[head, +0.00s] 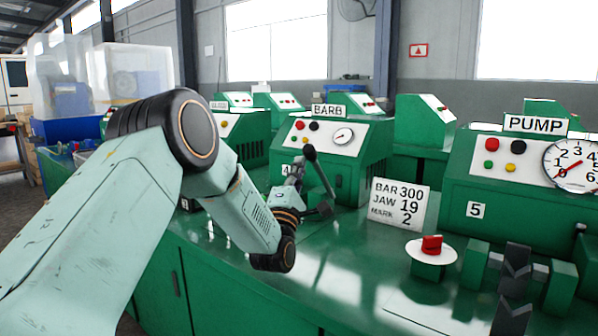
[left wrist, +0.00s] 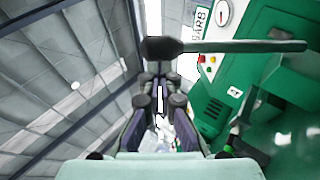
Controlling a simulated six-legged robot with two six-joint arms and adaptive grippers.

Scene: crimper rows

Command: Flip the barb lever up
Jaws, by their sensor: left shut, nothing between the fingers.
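The green BARB machine (head: 345,170) stands in mid picture, marked by a BARB sign (head: 329,111). Its lever has a black knob (head: 310,153) and a thin dark rod that slants down to the right. In the left wrist view the lever rod (left wrist: 240,46) crosses the upper picture, with its black knob (left wrist: 162,48) just beyond my fingertips. My left gripper (head: 297,170) is shut and empty, pointing up beside the rod, close to the knob. It also shows in the left wrist view (left wrist: 157,82). I cannot tell whether it touches the lever. My right gripper is not in view.
A white card (head: 400,204) stands right of the BARB machine. A red knob (head: 432,244) on a white disc sits in front of the PUMP machine (head: 475,185). The bench between card and my left arm is clear. More green machines stand behind.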

